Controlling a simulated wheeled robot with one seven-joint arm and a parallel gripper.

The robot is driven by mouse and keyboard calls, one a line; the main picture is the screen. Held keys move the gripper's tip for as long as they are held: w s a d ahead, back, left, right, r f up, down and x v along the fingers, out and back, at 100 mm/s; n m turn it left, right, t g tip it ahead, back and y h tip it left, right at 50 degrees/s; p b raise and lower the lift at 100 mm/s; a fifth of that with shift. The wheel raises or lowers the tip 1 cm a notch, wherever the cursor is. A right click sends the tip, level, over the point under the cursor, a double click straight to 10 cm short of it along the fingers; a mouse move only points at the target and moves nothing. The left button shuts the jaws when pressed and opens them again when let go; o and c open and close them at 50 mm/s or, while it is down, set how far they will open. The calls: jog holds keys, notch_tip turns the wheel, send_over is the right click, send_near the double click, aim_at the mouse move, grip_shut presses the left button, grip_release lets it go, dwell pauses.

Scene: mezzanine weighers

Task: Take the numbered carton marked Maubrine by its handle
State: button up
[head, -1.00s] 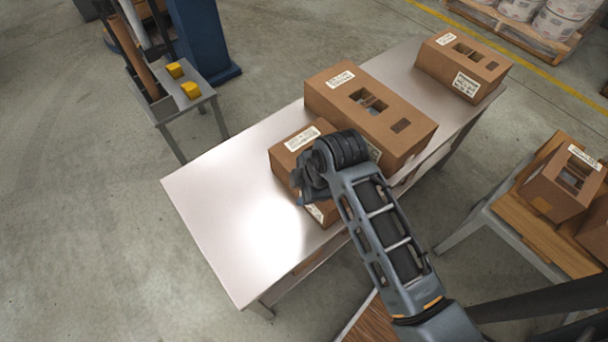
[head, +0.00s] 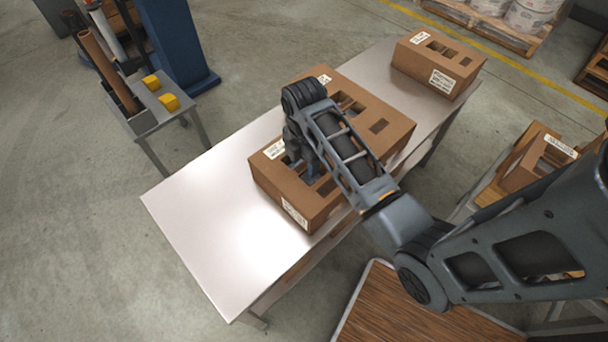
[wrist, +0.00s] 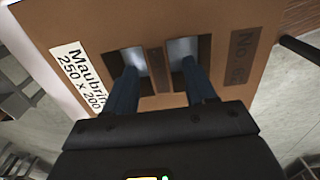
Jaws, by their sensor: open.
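The Maubrine carton (wrist: 90,25) fills the wrist view. It is brown, with a white label reading "Maubri… 250 x 200" and a dark printed "No" with a blurred number. Two openings in its top leave a narrow brown handle strip (wrist: 156,68) between them. My gripper (wrist: 158,78) is open, one blue finger at each opening, either side of the strip; finger depth is unclear. In the head view, this appears to be the nearest carton (head: 275,187) on the steel table, with my gripper (head: 303,165) over its top and my arm hiding part of it.
A larger carton (head: 390,110) stands right behind it on the table (head: 200,210), and a smaller carton (head: 415,60) sits at the far end. The table's near left part is bare. More cartons (head: 525,170) stand on a stand at right.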

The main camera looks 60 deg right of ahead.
aim_at(304, 176)
jog(key=shift+f, duration=1.35)
jog(key=shift+c, duration=0.3)
grip_shut()
